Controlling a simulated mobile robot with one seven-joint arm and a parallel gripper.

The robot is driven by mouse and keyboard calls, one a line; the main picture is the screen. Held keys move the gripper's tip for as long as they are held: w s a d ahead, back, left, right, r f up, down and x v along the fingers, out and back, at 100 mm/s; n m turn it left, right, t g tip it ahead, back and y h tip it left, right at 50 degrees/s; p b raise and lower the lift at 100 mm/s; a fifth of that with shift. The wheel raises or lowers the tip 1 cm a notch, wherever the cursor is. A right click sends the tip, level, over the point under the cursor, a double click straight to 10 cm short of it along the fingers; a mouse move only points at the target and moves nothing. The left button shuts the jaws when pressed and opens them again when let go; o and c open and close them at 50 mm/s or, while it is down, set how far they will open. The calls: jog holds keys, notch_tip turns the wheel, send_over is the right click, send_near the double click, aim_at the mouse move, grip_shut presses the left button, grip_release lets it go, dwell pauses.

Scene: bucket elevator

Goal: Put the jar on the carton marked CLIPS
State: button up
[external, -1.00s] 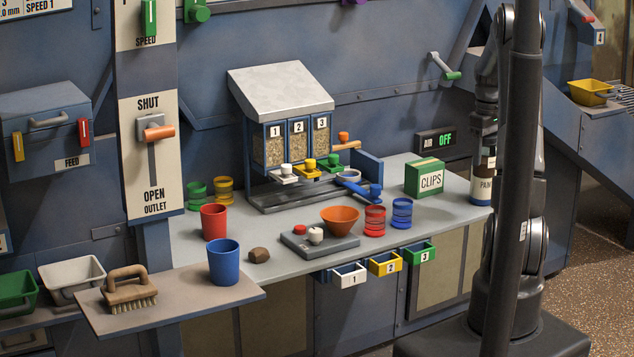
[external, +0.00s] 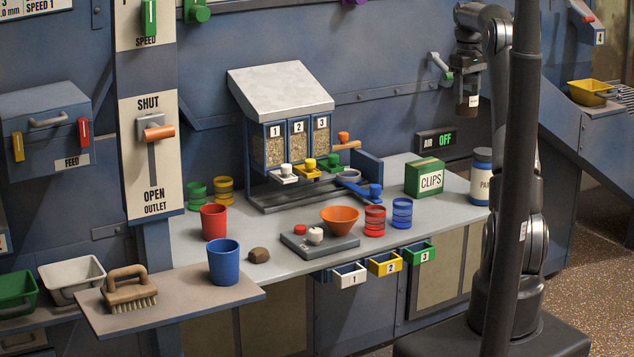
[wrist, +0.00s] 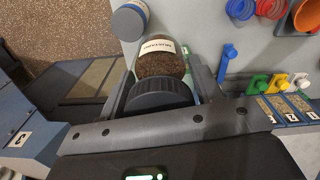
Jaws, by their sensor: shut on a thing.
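The jar (wrist: 160,62) has brown contents, a pale label and a black ribbed lid. My gripper (wrist: 165,88) is shut on it, with a finger on either side. In the external view my gripper (external: 468,84) holds the jar (external: 465,106) upright in the air, well above the bench's right end. The green carton marked CLIPS (external: 430,181) stands on the bench, lower and to the left of the jar in the picture. Its top looks clear. In the wrist view the jar and gripper hide most of the carton.
The dispenser (external: 290,135) stands further left.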

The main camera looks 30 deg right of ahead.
jog(key=w, duration=0.3)
jog(key=shift+d+f, duration=0.2)
jog(key=shift+d, duration=0.05)
notch_tip(320, 180, down, 5)
jog(key=shift+w+a+f, duration=0.1)
send_over(417, 164)
notch_tip(417, 164, down, 7)
jog(key=shift+a+f, duration=0.1)
jog(key=shift+f, duration=1.8)
jog(key=o, duration=1.2)
jog(key=shift+f, duration=0.15)
